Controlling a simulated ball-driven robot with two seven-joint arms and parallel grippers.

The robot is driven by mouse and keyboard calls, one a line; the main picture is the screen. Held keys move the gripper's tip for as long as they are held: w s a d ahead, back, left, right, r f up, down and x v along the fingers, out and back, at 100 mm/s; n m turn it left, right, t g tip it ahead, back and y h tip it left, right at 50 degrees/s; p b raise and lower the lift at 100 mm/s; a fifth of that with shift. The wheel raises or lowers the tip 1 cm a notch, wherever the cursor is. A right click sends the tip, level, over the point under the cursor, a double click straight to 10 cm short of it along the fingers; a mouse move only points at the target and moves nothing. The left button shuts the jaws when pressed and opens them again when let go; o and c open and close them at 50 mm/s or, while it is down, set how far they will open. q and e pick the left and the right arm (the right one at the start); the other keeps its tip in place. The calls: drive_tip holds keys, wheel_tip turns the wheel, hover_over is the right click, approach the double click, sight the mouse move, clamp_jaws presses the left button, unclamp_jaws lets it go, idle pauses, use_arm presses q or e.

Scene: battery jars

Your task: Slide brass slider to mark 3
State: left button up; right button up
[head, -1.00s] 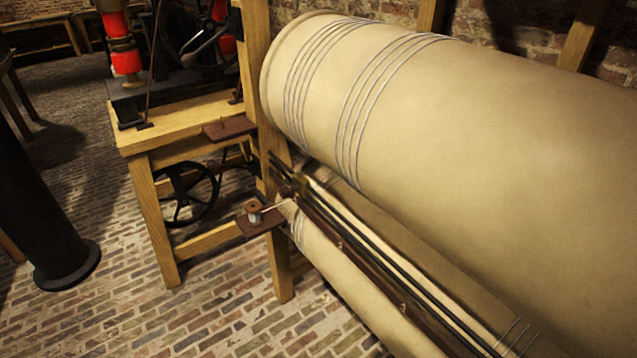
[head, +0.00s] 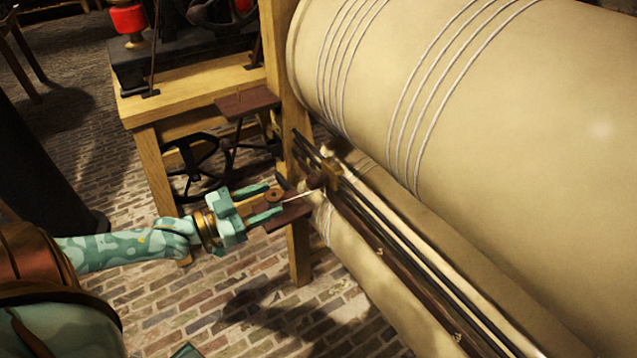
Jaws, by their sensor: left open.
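The brass slider (head: 331,172) looks like a small brownish block at the far end of the dark rails (head: 400,255) that run along the front of the big drum. My right gripper is not in view.
A wooden bench (head: 190,95) stands behind.

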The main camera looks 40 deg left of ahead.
sight(309, 185)
use_arm(q)
drive_tip(key=b+x, duration=0.1)
drive_tip(key=x, duration=0.2)
drive_tip(key=b+x, duration=0.2)
drive_tip(key=x, duration=0.2)
drive_tip(key=b+x, duration=0.1)
drive_tip(key=x, duration=0.3)
drive_tip(key=shift+w+f, duration=0.1)
drive_tip(key=shift+f, duration=0.2)
drive_tip(key=shift+w+d+r+b, duration=0.15)
drive_tip(key=shift+w+d+b, duration=0.1)
drive_tip(key=shift+w+b, duration=0.2)
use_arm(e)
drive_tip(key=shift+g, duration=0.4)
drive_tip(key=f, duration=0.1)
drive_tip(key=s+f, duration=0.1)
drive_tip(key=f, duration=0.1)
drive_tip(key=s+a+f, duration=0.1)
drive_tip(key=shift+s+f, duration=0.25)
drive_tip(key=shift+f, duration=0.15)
